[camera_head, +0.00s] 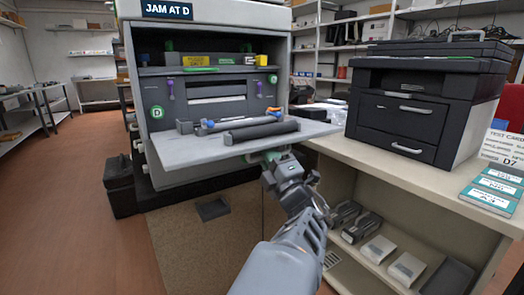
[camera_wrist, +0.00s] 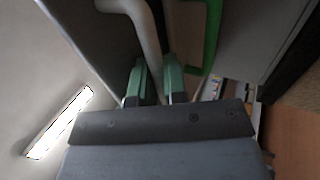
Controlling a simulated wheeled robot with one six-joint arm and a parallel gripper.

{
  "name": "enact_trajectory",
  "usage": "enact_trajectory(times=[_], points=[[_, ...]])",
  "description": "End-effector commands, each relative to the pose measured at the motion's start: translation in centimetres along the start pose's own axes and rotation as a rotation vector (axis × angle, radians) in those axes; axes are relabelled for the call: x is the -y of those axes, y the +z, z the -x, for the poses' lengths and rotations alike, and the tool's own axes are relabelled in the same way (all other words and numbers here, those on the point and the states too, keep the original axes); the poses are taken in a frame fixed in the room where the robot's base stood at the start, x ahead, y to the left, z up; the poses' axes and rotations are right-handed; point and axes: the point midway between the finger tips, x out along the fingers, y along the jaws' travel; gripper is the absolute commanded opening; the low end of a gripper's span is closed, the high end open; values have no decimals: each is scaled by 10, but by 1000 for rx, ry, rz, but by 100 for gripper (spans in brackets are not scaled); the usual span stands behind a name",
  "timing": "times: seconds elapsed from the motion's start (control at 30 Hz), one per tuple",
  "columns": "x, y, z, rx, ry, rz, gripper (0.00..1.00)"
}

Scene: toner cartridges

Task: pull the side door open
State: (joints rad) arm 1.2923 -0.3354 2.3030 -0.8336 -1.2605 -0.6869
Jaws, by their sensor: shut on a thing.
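The side door (camera_head: 190,154) of the grey printer (camera_head: 140,60) is folded down and lies about level, showing the machine's inside. My gripper (camera_head: 272,157) is at the front edge of this door, reaching up from below. In the wrist view its green-tipped fingers (camera_wrist: 155,72) are close on either side of a pale curved bar (camera_wrist: 147,35), which looks like the door's handle. A green loop (camera_wrist: 208,38) shows to the right of the fingers. The exact contact is partly hidden in the head view.
Dark rollers and blue and orange parts (camera_head: 230,124) show above the lowered door. A black printer (camera_head: 425,95) stands on the pale counter (camera_head: 420,178) to the right. Cartridges sit on the shelf below it. The floor (camera_head: 80,215) at left is clear.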

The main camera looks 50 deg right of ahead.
Motion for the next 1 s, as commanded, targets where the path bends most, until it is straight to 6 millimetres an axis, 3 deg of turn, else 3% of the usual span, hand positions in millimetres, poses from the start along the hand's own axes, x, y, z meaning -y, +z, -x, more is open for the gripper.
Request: enact_trajectory(times=[0.67, 0.7, 0.9, 1.0], points=[[4, 4, 4, 9, 0, 1, 0], [4, 4, 4, 9, 0, 1, 16], [4, 4, 4, 9, 2, 4, 35], [3, 4, 4, 9, 2, 5, 36]])
